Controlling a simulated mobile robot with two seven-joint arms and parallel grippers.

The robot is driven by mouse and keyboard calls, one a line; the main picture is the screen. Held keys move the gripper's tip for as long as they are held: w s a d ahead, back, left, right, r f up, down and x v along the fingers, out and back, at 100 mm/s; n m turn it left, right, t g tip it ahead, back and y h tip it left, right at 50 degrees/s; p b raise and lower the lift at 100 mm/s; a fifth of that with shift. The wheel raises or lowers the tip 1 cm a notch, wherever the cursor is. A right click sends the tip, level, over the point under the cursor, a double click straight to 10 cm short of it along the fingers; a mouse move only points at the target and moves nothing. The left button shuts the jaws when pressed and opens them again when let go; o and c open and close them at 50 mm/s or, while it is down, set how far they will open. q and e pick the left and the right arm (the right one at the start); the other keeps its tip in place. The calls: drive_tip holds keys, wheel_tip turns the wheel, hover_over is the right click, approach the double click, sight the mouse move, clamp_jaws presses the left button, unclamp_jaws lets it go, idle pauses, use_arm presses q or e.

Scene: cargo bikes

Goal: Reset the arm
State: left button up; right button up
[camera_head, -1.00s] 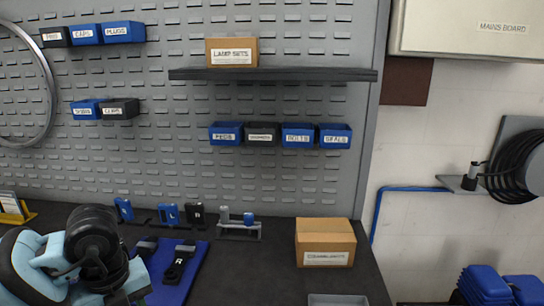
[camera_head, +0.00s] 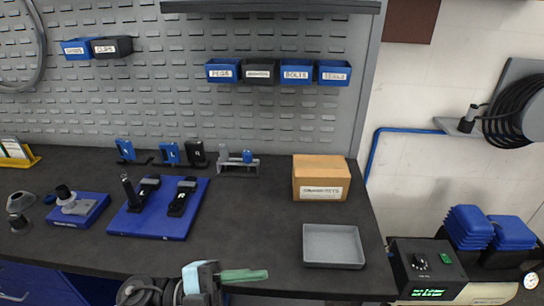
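Part of my arm (camera_head: 190,288), light blue and black, shows at the bottom edge, left of centre, in front of the bench. I take it for my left arm. Its fingertips cannot be made out. A green piece (camera_head: 243,276) sticks out to the right beside the light blue part; I cannot tell whether it is held or only behind it. My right arm and gripper are not in the picture.
The dark bench (camera_head: 255,220) carries a blue mat (camera_head: 157,222) with black tools, a small blue stand (camera_head: 80,212), a cardboard box (camera_head: 320,178) and an empty grey tray (camera_head: 333,246). Bins (camera_head: 278,72) hang behind. Bare bench lies between mat and tray.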

use_arm(q)
drive_tip(key=w+a+f+n+t+y, duration=0.1)
drive_tip(key=a+f+n+t+y, duration=0.55)
drive_tip(key=f+n+t, duration=0.35)
drive_tip(key=a+f+n+t+y, duration=0.55)
drive_tip(key=f+n+y, duration=0.2)
drive_tip(key=n, duration=0.45)
drive_tip(key=s+a+f+n+g+y, duration=0.1)
drive_tip(key=s+a+f+g+y, duration=0.1)
drive_tip(key=s+f, duration=0.6)
drive_tip(key=s+a+f+n+g+y, duration=0.2)
drive_tip(key=s+a+f+g, duration=0.1)
drive_tip(key=s+f, duration=0.4)
drive_tip(key=shift+s+f+n+g, duration=0.3)
drive_tip(key=shift+s+f+g, duration=0.15)
drive_tip(key=shift+g, duration=0.2)
